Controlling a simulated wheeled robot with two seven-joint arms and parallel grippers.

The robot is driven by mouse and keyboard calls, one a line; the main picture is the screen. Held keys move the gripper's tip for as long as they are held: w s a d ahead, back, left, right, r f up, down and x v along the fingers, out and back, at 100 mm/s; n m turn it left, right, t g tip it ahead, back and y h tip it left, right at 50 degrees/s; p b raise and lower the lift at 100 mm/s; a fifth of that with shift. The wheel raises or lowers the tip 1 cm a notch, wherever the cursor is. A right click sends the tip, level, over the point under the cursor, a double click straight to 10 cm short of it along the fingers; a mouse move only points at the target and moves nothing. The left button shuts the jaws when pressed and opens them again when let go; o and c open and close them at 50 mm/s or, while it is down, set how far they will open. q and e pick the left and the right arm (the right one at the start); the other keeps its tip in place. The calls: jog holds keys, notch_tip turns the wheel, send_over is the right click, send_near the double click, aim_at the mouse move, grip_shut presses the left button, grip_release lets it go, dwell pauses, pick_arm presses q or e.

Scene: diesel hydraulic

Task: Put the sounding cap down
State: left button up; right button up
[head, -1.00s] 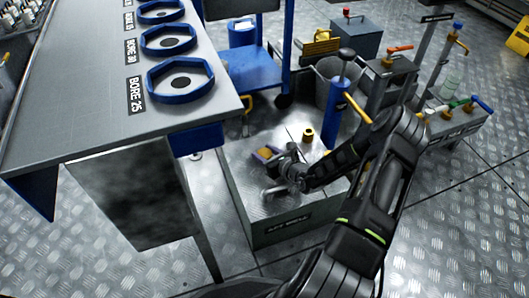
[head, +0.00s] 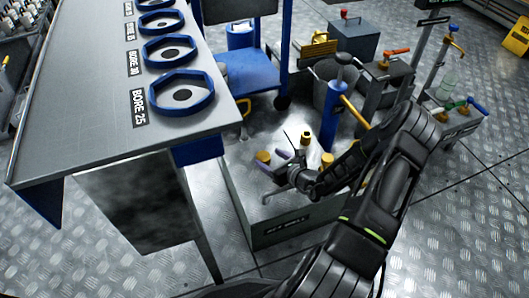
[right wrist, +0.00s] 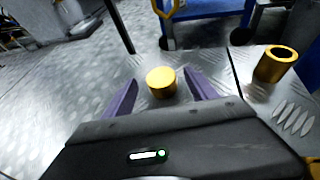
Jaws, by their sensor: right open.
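A short brass-coloured cap, apparently the sounding cap (right wrist: 161,82), stands upright on the metal top of a low grey box in the right wrist view. It also shows in the head view (head: 263,156). My right gripper (head: 277,162) is open, with its purple fingers apart on either side of the cap's near side in the right wrist view (right wrist: 155,97). A gap shows between each finger and the cap. The cap's underside is hidden. My left gripper is not in view.
A hollow brass-coloured piece (right wrist: 275,65) stands right of the cap on the grey box (head: 285,232). Another yellow piece (head: 327,160) is beside my right arm. A blue post (head: 333,115) rises behind. The bench (head: 85,135) with blue rings is at left.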

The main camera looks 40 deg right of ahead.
jog(key=p+v, duration=0.2)
jog(key=v, duration=0.5)
jog(key=shift+s, duration=0.15)
dwell(0.6)
